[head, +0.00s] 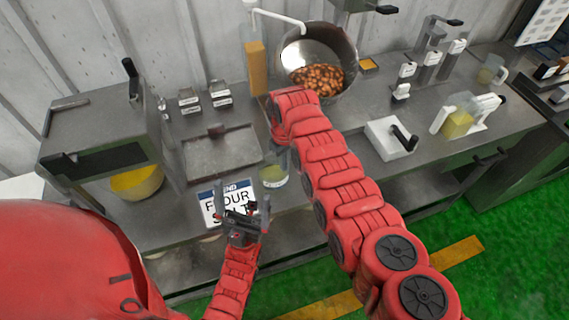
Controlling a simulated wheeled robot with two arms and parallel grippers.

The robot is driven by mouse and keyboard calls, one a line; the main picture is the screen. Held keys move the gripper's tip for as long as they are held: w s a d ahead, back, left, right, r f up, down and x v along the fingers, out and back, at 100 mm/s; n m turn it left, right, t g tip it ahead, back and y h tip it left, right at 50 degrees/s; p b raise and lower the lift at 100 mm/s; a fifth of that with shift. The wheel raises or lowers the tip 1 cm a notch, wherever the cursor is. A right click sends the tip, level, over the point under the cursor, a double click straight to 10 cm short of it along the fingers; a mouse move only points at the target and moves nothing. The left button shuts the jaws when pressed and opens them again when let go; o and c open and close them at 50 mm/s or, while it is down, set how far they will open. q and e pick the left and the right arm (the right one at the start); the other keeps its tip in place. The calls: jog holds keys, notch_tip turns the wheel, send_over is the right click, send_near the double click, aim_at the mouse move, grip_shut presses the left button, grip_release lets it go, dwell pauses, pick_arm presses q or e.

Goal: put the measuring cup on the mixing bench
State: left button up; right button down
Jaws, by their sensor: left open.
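A clear cup with pale yellow-green contents (274,176) stands on the grey bench (300,198), right of the flour and salt card; it looks like the measuring cup. Another clear cup with a handle (491,69) stands at the bench's far right, so I cannot be sure which is meant. My left gripper (244,203) is open and empty, fingers up, over the card's lower right corner and apart from the nearer cup. My right arm reaches across the bench; its end is just above and behind the nearer cup.
A blend card (210,205) lies at the front edge. A box-shaped machine with a yellow bowl (137,183) stands left. A steel drum of brown pieces (318,78) is behind my right arm. A white scale (388,139) and yellow-filled jug (457,123) stand right.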

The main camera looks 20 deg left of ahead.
jog(key=shift+s+f, duration=0.1)
jog(key=shift+f, duration=0.9)
jog(key=shift+b, duration=0.3)
jog(key=shift+f, duration=0.2)
jog(key=c, duration=1.1)
grip_release()
jog(key=shift+r, duration=0.15)
